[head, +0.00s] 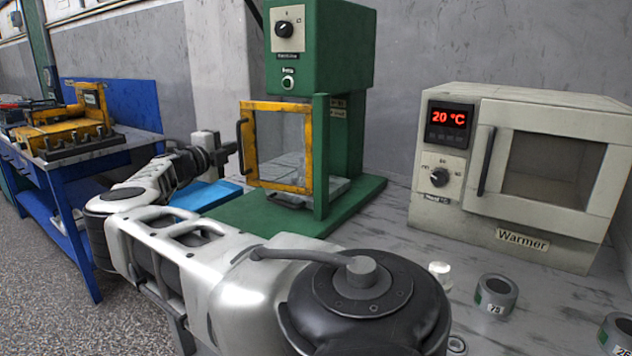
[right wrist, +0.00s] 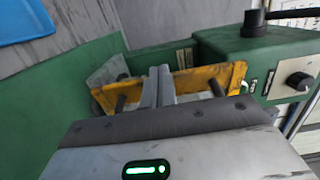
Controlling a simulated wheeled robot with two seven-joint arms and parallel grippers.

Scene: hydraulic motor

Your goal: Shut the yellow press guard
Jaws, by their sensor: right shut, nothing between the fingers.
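The yellow press guard (head: 278,106) is a yellow frame with a clear pane and a dark upright handle (head: 240,147) on its left side. It stands at the opening of the green press (head: 345,50), beside the green post. I cannot tell whether it is fully shut. My right gripper (head: 230,148) is shut and empty, with its tips close to the handle. In the right wrist view the closed fingers (right wrist: 160,85) point at the yellow frame (right wrist: 190,84), between the handle's two ends; contact is unclear. My left gripper is not in view.
A cream warmer (head: 520,170) showing 20 °C stands right of the press, with grey rings (head: 496,295) before it. A blue thing (head: 205,194) lies left of the press base. A blue bench (head: 80,167) with yellow equipment stands at the left.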

